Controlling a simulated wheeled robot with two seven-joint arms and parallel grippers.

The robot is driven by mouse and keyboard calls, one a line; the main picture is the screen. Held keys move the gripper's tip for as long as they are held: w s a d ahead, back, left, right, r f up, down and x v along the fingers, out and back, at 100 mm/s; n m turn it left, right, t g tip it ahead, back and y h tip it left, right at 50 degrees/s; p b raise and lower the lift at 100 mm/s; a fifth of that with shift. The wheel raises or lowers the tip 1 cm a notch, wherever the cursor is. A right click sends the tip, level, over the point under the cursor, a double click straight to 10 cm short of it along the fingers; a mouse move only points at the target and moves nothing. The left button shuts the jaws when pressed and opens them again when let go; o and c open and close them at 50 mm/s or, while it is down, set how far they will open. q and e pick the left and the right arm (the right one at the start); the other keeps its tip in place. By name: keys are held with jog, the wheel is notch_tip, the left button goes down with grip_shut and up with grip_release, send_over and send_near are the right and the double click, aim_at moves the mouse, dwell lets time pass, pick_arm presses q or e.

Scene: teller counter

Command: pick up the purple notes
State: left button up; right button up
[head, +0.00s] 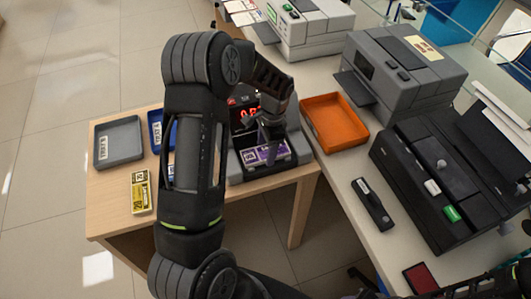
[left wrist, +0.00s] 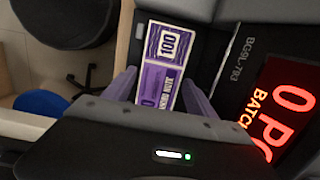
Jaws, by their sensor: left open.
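The purple notes (head: 256,156) lie in the front tray of the dark counting machine (head: 240,118) on the wooden table, partly hidden by my left gripper in the head view. In the left wrist view the purple notes (left wrist: 160,72) show a "100" label and lie between the two fingers. My left gripper (head: 268,150) is open and points down over them. In the left wrist view the fingers of my left gripper (left wrist: 162,98) stand on either side of the notes; I cannot tell whether they touch. My right gripper is not visible.
A yellow bundle (head: 141,192), a grey tray (head: 118,143) and a blue tray (head: 155,124) are on the wooden table (head: 112,205). An orange tray (head: 334,123) and several machines stand on the white counter to the right. A red display (left wrist: 290,110) is beside the notes.

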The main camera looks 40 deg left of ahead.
aim_at(266, 151)
pick_arm(q)
jog(key=c, duration=1.4)
jog(key=shift+o, duration=0.2)
notch_tip(266, 151, up, 10)
jog(key=b, duration=0.1)
jog(key=shift+b, duration=0.4)
